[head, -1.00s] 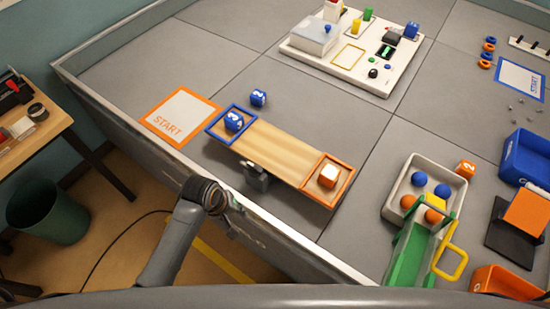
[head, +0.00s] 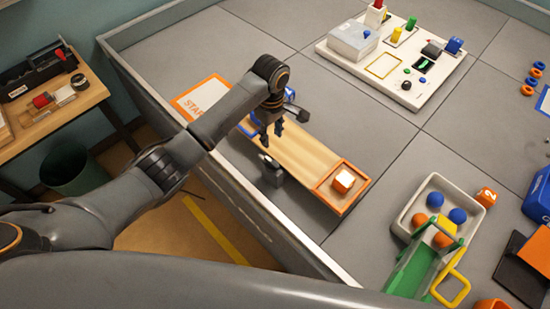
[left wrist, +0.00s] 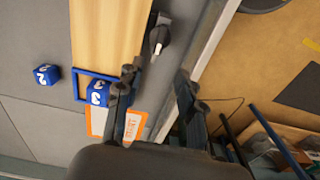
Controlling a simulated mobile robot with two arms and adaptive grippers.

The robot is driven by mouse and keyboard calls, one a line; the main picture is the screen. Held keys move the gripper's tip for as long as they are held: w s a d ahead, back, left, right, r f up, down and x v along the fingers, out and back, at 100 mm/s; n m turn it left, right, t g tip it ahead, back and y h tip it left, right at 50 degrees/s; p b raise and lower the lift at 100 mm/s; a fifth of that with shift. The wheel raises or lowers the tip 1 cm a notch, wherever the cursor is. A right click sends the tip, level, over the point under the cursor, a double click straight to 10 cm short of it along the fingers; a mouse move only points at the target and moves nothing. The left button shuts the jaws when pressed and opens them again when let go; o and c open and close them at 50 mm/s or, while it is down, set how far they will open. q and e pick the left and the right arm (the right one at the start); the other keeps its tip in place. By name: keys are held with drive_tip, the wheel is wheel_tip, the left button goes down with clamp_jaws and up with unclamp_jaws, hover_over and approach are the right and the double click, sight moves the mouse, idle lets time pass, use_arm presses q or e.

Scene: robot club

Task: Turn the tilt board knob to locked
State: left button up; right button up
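The tilt board (head: 300,155) is a wooden plank with an orange-framed end holding an orange-and-white cube (head: 343,181). Its blue-framed end is mostly hidden behind my left arm in the head view. A black knob (left wrist: 159,36) with a pale pointer mark sits beside the plank's long edge in the left wrist view. In the head view the knob unit (head: 271,171) stands at the plank's near side. My left gripper (head: 283,130) is open and empty above the blue end; in the left wrist view its fingertips (left wrist: 157,74) straddle the line toward the knob, apart from it. My right gripper is not in view.
A blue cube (left wrist: 97,93) sits in the blue frame; another (left wrist: 46,76) lies beside it. The table's raised edge (head: 240,205) runs close to the knob. A tray with balls (head: 408,213) and a green ramp (head: 415,268) stand right. The floor behind the board is clear.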

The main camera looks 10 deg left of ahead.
sight(272, 162)
use_arm(q)
wheel_tip(272, 162, down, 14)
drive_tip(key=shift+r, duration=0.25)
drive_tip(key=shift+c, duration=0.4)
clamp_jaws()
